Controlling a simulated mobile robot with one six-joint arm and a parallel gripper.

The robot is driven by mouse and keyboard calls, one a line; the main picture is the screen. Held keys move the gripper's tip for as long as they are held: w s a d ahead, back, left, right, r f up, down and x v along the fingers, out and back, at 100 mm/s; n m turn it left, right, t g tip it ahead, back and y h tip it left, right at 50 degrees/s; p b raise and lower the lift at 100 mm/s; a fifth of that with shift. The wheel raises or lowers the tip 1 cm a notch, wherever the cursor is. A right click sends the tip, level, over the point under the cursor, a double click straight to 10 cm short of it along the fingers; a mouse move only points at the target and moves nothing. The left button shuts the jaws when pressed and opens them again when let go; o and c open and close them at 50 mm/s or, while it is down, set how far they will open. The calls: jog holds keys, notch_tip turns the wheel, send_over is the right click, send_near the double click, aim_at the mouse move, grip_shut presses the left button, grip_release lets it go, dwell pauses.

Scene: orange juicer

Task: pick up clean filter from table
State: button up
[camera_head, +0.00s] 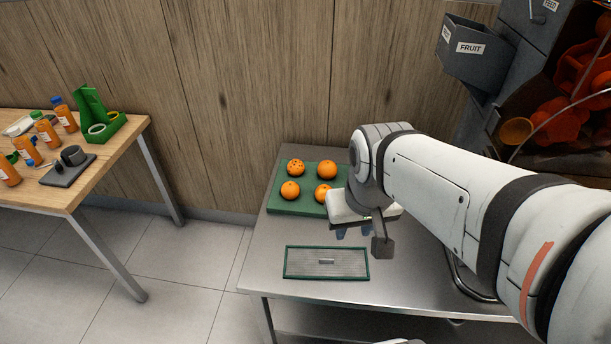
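The filter (298,264) is a flat rectangular grey mesh panel with a dark green frame and a small handle in its middle. It lies flat near the front left of the metal table (420,292). My gripper (354,234) hangs above the table, behind and to the right of the filter, and is apart from it. The gripper's body partly hides the fingers.
A green tray (281,207) with several oranges (327,170) sits behind the filter, close to my gripper. A grey bin labelled FRUIT (470,48) and the juicer (520,30) stand at right. A wooden table (125,140) with bottles stands at left, across a floor gap.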

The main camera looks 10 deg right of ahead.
jog(key=w+d+f+m+g+y+b, duration=0.1)
jog(key=w+f+m+b, duration=0.35)
jog(key=f, duration=0.25)
jog(key=w+f+m+g+y+b, duration=0.1)
jog(key=w+f+m+b, duration=0.2)
jog(key=f+m, duration=0.35)
jog(key=m+y+b, duration=0.2)
jog(key=m+b, duration=0.3)
jog(key=m, duration=0.4)
send_near(327, 258)
jog(key=s+f, duration=0.1)
jog(key=shift+d+f+y, duration=0.3)
jog(key=shift+f, duration=0.25)
jog(key=shift+b+x, duration=0.3)
jog(key=shift+x, duration=0.6)
jog(key=a+f, duration=0.1)
jog(key=f, duration=0.1)
jog(key=w+a+f+b, duration=0.1)
jog(key=a+f, duration=0.1)
jog(key=shift+w+f+b, duration=0.15)
jog(key=shift+f+b, duration=0.1)
jog(key=shift+b, duration=0.05)
jog(key=shift+r, duration=0.1)
grip_shut()
